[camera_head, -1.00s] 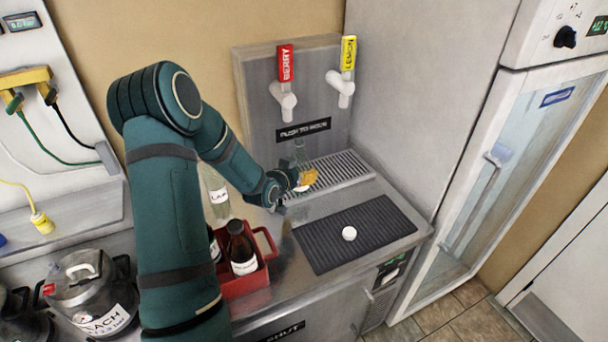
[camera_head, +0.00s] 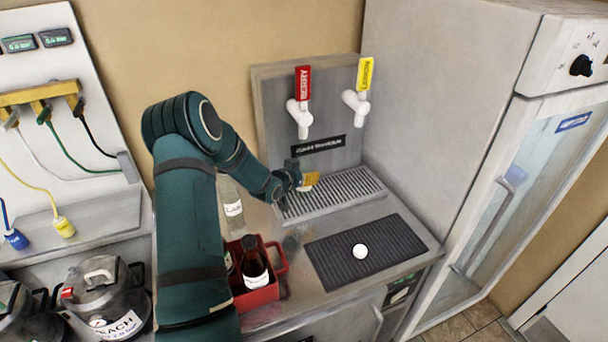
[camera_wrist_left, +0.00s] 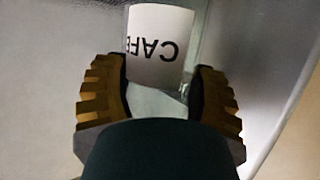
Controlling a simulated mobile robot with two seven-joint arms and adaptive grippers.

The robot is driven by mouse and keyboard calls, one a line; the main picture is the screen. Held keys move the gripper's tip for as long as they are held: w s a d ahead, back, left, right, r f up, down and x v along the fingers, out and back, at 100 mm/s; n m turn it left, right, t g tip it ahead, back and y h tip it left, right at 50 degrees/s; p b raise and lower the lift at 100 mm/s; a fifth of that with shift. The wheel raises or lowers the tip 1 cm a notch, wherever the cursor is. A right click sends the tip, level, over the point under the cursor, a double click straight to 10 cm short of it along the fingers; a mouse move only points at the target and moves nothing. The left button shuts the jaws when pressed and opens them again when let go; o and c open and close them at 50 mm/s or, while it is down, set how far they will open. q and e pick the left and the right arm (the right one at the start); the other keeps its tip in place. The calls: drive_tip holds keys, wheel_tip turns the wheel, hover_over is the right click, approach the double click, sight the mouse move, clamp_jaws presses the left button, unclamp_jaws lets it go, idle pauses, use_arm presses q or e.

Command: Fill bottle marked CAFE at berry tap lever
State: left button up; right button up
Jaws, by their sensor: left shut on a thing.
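My left gripper (camera_head: 306,183) is shut on a clear bottle with a white label reading CAFE (camera_wrist_left: 160,50), upside down in the left wrist view. In the head view the gripper is at the drip tray (camera_head: 343,196), below the white berry spout (camera_head: 300,118); the bottle cannot be made out there. Whether the bottle touches the tray or spout, and how full it is, cannot be told. The red BERRY lever (camera_head: 303,82) stands upright above its spout. My right gripper is not in view.
A yellow-handled tap (camera_head: 364,74) stands right of the berry tap. A white round piece (camera_head: 360,251) lies on the black mat (camera_head: 400,240). A red carrier (camera_head: 256,298) holds brown bottles (camera_head: 254,262). A clear labelled bottle (camera_head: 231,205) stands behind it, near my arm.

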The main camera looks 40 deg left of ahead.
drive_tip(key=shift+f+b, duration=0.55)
drive_tip(key=shift+b, duration=0.05)
idle(0.8)
idle(0.3)
